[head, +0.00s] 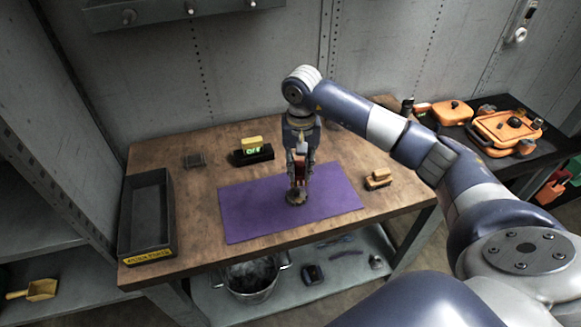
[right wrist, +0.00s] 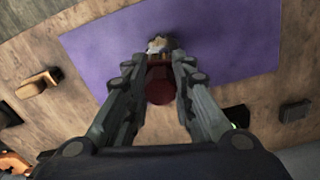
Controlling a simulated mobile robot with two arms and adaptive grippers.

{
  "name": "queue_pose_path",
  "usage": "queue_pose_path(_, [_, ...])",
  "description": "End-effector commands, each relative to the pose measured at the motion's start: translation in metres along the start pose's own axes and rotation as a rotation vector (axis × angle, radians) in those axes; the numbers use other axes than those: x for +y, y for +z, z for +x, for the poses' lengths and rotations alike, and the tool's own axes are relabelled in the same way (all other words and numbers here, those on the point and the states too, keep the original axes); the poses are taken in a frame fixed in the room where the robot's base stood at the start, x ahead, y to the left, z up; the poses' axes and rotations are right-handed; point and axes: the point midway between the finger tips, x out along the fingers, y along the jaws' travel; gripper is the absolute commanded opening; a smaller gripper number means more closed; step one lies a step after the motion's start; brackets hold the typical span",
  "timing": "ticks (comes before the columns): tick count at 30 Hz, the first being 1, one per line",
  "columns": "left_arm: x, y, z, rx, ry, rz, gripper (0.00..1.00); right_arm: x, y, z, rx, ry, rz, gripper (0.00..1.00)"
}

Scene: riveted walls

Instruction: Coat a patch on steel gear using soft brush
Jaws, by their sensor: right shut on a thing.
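My right gripper (head: 298,178) points down over the purple mat (head: 243,207) and is shut on a dark red handle (head: 300,170), which I take to be the soft brush. The red handle also shows between the fingers in the right wrist view (right wrist: 160,86). Directly below it a small round brownish metal piece (head: 297,197), likely the steel gear, lies on the mat. The brush's lower end meets or nearly meets it; contact cannot be told. In the right wrist view the handle and fingers partly hide this piece (right wrist: 157,45). My left gripper is not in view.
A black tray (head: 164,250) with a yellow label stands at the table's left. A black device with a green display (head: 253,154) and a small dark square (head: 195,160) are behind the mat. A tan block (head: 378,178) lies right of it. Orange cases (head: 505,128) sit on a side table.

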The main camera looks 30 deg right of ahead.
Motion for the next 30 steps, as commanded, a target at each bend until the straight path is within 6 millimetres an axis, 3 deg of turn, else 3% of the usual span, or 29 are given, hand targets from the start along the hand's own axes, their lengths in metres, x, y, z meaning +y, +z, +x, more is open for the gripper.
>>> queue_pose_path(6, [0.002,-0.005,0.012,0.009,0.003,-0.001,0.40,-0.001,0.001,0.024,-0.002,0.000,0.000,0.00])
queue_pose_path(17, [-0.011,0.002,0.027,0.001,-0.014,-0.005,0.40,-0.001,0.001,0.060,-0.001,0.000,-0.001,0.00])
queue_pose_path(30, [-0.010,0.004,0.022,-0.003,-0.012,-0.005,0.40,0.000,0.031,0.055,-0.001,0.001,-0.001,0.00])
